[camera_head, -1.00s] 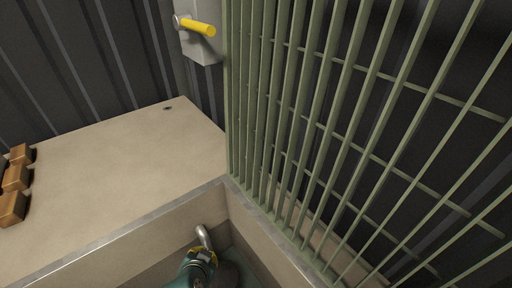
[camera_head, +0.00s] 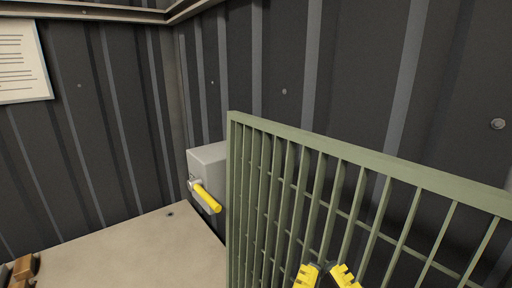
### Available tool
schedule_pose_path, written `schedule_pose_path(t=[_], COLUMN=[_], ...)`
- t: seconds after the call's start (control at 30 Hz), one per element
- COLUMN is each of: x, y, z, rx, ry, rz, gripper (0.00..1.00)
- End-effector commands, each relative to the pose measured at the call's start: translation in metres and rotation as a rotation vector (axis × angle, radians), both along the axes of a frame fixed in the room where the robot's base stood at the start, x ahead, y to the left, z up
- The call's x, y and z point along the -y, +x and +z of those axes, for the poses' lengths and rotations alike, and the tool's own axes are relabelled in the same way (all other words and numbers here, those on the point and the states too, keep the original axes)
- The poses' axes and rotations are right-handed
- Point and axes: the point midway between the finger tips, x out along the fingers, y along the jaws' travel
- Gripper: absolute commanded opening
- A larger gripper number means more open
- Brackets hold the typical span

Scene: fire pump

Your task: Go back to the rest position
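My gripper (camera_head: 326,272) shows at the bottom edge of the head view, right of centre. Two yellow and black finger parts point up, with a dark gap between them. They stand in front of the green barred fence (camera_head: 365,166). The lower part of my gripper is cut off by the picture edge, and I see nothing held between the fingers.
A grey box (camera_head: 208,163) with a yellow handle (camera_head: 207,198) is on the wall left of the fence. A beige surface (camera_head: 140,255) lies below, with brown blocks (camera_head: 24,268) at its left. A white notice (camera_head: 22,62) hangs on the dark ribbed wall.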

Motion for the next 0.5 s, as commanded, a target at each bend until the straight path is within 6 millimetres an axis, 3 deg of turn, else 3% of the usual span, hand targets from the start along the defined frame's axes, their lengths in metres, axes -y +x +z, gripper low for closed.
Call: schedule_pose_path(t=[0.03, 0.4, 0.5], x=[0.000, 0.000, 0.000], y=[0.000, 0.000, 0.000], z=[0.048, 0.211, 0.241], rx=[-0.001, -0.003, -0.003], ry=[0.001, 0.008, 0.009], rz=[0.000, 0.003, 0.002], gripper=[0.00, 0.00, 0.00])
